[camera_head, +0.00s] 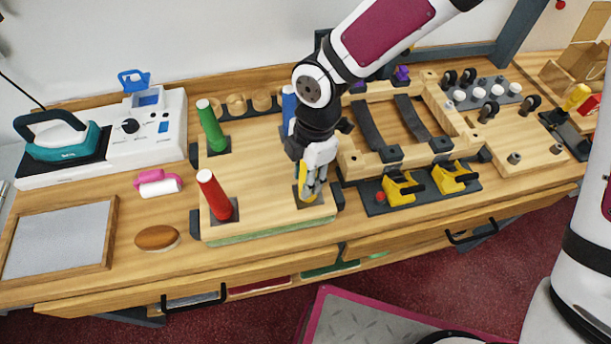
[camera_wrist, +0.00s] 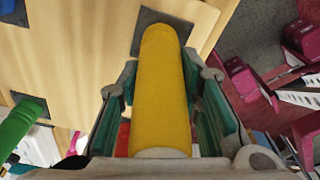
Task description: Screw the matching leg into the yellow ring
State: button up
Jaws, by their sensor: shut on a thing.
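My gripper (camera_head: 313,178) is over the front right corner of a wooden board (camera_head: 255,180). It is shut on a yellow leg (camera_wrist: 162,90), which fills the middle of the wrist view between the finger pads. The leg's far end meets a dark square plate (camera_wrist: 150,22) on the board, also visible in the head view (camera_head: 322,197). The yellow ring itself is hidden, and I cannot tell how deep the leg sits. A red leg (camera_head: 214,194) and a green leg (camera_head: 211,126) stand on other corners. A blue leg (camera_head: 289,105) stands at the back right, partly behind my arm.
A wooden frame with dark strips (camera_head: 385,170) stands close right of the board, with yellow clamps (camera_head: 400,188) in front. A brown oval brush (camera_head: 157,238), pink roller (camera_head: 155,182), framed grey panel (camera_head: 60,240) and teal iron (camera_head: 62,140) lie left.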

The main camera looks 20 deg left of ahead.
jog(key=m, duration=0.5)
jog(key=shift+w+m+p, duration=0.1)
jog(key=shift+m+p, duration=0.2)
jog(key=o, duration=1.6)
jog(key=shift+c, duration=0.2)
jog(key=shift+r+p, duration=1.6)
jog(key=shift+r, duration=1.45)
